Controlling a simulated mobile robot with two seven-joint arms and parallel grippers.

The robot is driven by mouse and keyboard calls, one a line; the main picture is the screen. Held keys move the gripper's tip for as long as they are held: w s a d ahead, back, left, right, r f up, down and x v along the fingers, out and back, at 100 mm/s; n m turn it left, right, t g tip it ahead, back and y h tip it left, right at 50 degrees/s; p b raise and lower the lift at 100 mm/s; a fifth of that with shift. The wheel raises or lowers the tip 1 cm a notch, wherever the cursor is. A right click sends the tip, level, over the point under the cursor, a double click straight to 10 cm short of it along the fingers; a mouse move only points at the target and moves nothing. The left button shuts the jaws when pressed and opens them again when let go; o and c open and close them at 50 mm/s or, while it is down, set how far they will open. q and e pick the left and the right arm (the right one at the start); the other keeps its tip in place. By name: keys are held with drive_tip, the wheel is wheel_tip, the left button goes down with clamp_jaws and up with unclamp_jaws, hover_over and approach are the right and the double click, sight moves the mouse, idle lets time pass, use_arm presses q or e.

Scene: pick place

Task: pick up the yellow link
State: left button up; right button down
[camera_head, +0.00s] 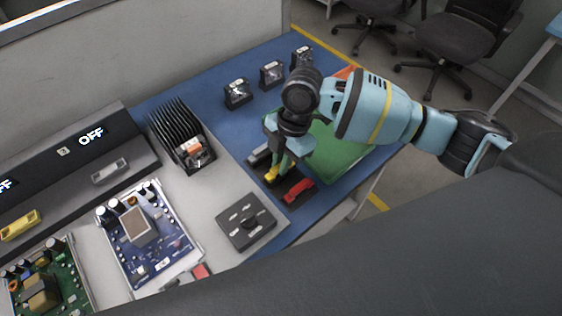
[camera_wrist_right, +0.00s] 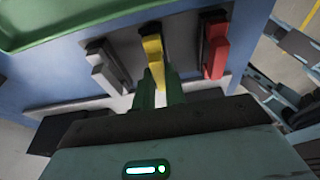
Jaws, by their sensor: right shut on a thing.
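The yellow link (camera_head: 271,174) stands at the right edge of the grey panel on the blue table, between a grey link (camera_head: 259,155) and a red link (camera_head: 299,190). In the right wrist view the yellow link (camera_wrist_right: 154,58) is in the middle, with the grey link (camera_wrist_right: 108,70) to its left and the red link (camera_wrist_right: 215,50) to its right. My right gripper (camera_head: 279,168) reaches down from above. Its green fingers (camera_wrist_right: 160,88) are shut on the yellow link's near end, hiding that end. The link still appears at its black holder. My left gripper is not in view.
A green tray (camera_head: 325,155) lies just behind and to the right of the links. A black knob box (camera_head: 246,221), a finned heat sink (camera_head: 181,135) and a blue circuit board (camera_head: 150,236) are on the grey panel. Several small black-based parts (camera_head: 238,93) stand at the table's back.

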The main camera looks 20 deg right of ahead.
sight(277, 167)
drive_tip(key=shift+r, duration=0.45)
wheel_tip(277, 167, up, 2)
drive_tip(key=shift+r, duration=0.25)
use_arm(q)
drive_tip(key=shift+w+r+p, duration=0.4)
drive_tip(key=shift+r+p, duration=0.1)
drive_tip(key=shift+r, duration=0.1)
use_arm(e)
drive_tip(key=s+a, duration=0.2)
drive_tip(key=s, duration=0.5)
drive_tip(key=s+a+r, duration=0.1)
drive_tip(key=s+a, duration=0.1)
drive_tip(key=s, duration=0.6)
drive_tip(key=shift+s+a+r, duration=0.15)
drive_tip(key=shift+a, duration=0.15)
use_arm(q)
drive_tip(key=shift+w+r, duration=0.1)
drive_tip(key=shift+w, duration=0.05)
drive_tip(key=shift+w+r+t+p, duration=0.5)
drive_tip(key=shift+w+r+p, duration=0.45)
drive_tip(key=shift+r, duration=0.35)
use_arm(e)
drive_tip(key=shift+r, duration=0.9)
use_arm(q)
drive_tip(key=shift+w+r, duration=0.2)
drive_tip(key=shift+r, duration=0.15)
use_arm(e)
drive_tip(key=shift+r, duration=0.35)
